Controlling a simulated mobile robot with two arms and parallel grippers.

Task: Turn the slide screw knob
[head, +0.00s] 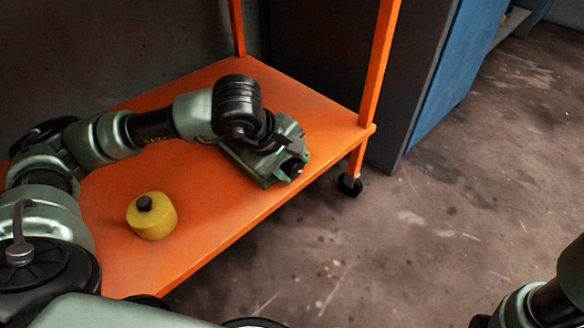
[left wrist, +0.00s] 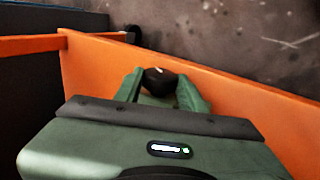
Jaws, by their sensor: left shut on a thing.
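The slide screw knob (left wrist: 160,80) is a dark, rounded knob. In the left wrist view it sits between the two green fingers of my left gripper (left wrist: 161,88), which is shut on it. In the head view my left gripper (head: 292,160) is at the right end of the orange shelf, with the dark knob (head: 292,168) at its fingertips. A grey-green body (head: 262,172) shows below the wrist; the arm hides much of it, and I cannot tell where the gripper ends and the device begins. My right gripper is out of view; only part of the right arm shows at bottom right.
The orange cart shelf (head: 215,205) has an upright post (head: 380,62) close to the right of my left gripper. A yellow cylinder with a black top (head: 152,217) stands on the shelf's front left. A blue and dark cabinet (head: 445,85) stands behind. The floor (head: 440,220) at right is clear.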

